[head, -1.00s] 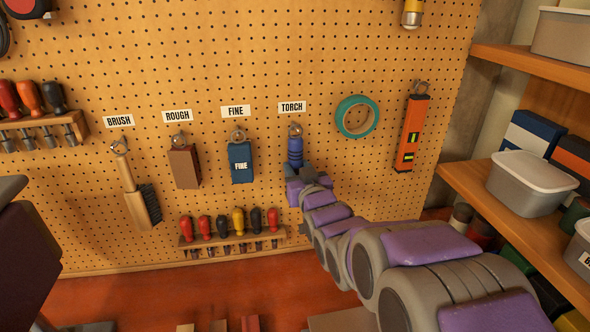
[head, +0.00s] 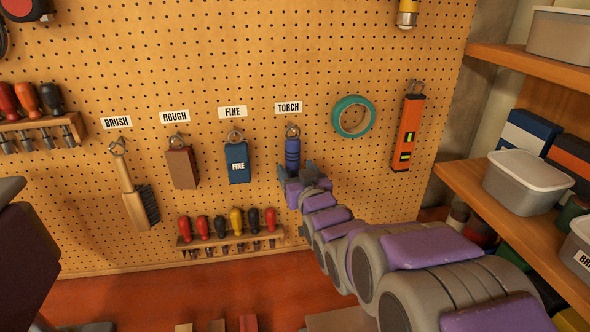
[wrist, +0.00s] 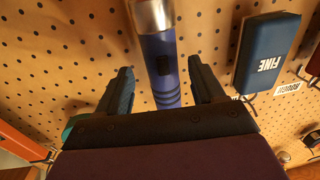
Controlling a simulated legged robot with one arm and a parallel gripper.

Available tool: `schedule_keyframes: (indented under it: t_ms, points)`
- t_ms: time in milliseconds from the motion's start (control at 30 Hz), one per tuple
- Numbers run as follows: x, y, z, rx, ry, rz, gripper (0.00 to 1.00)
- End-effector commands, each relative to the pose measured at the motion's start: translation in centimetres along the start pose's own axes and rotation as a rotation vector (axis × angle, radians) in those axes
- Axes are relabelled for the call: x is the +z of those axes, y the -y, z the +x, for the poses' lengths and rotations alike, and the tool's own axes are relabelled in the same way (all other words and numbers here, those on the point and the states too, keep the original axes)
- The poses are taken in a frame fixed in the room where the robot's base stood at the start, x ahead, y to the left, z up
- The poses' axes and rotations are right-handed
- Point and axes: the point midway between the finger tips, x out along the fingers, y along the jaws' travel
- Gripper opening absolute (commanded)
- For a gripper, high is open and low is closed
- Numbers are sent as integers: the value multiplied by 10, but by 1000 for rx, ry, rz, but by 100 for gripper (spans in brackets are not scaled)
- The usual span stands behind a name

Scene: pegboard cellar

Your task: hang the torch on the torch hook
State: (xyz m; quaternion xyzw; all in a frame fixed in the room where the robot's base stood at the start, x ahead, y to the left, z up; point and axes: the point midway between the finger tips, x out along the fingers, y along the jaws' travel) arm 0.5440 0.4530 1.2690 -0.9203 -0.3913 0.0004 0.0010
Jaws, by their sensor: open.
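The blue torch (head: 292,153) hangs upright against the pegboard below the TORCH label (head: 288,107). Its top end is at the ring of the torch hook (head: 292,131). In the wrist view the torch (wrist: 163,55) shows its blue ribbed body and silver end, running between the two fingers. My gripper (head: 297,173) is at the lower part of the torch. Its fingers (wrist: 161,80) stand apart, with a gap on both sides of the torch. The torch's silver end is hidden behind my gripper in the head view.
The blue FINE block (head: 237,163) hangs just left of the torch, with the brown ROUGH block (head: 181,167) and brush (head: 134,195) further left. Teal tape (head: 338,120) and an orange level (head: 408,133) hang to the right. A screwdriver rack (head: 230,236) is below left.

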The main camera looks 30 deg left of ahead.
Motion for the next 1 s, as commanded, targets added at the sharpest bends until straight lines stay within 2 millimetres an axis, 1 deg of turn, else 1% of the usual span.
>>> schedule_keyframes:
  t_ms: [167, 633, 900, 1000]
  points:
    - [-1, 1, -25, 0, 2, -1, 68]
    - [0, 0, -108, 1, 2, 0, 68]
    - [7, 2, -134, 0, 3, -2, 68]
    - [6, 2, -141, 0, -2, 0, 68]
